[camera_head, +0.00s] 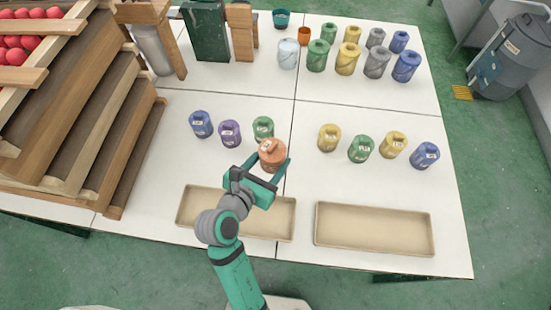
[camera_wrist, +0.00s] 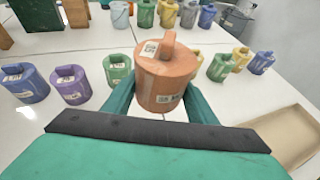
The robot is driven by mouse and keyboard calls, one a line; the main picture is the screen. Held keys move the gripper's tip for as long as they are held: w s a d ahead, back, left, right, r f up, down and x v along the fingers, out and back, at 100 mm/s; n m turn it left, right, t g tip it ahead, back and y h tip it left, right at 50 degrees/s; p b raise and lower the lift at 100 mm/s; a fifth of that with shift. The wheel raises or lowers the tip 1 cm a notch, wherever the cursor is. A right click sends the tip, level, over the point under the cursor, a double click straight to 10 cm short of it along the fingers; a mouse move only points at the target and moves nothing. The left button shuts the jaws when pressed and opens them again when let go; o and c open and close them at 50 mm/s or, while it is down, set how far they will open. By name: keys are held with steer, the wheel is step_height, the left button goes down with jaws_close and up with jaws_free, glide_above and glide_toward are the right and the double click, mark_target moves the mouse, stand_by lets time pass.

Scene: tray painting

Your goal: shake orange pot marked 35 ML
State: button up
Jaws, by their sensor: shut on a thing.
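The orange pot (camera_head: 272,152) has a lidded top with a raised tab and a white label, too small to read. It also fills the middle of the wrist view (camera_wrist: 165,78). My gripper (camera_head: 273,168) is shut on the orange pot, with one green finger on each side of it. In the wrist view the pot stands nearly upright between the fingers (camera_wrist: 160,102). It appears to be above the white table, though the exact height cannot be told. My arm covers part of the left tray.
A blue pot (camera_head: 201,124), a purple pot (camera_head: 230,133) and a green pot (camera_head: 263,128) stand close left. Several pots, including a yellow one (camera_head: 329,137), stand right. Beige trays (camera_head: 188,207) (camera_head: 373,250) lie in front. More pots stand behind; wooden steps (camera_head: 130,150) rise left.

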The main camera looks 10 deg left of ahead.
steer(key=d, duration=0.6)
steer(key=shift+a, duration=3.55)
steer(key=d, duration=0.7)
steer(key=a, duration=0.7)
steer(key=d, duration=0.3)
steer(key=shift+d, duration=0.3)
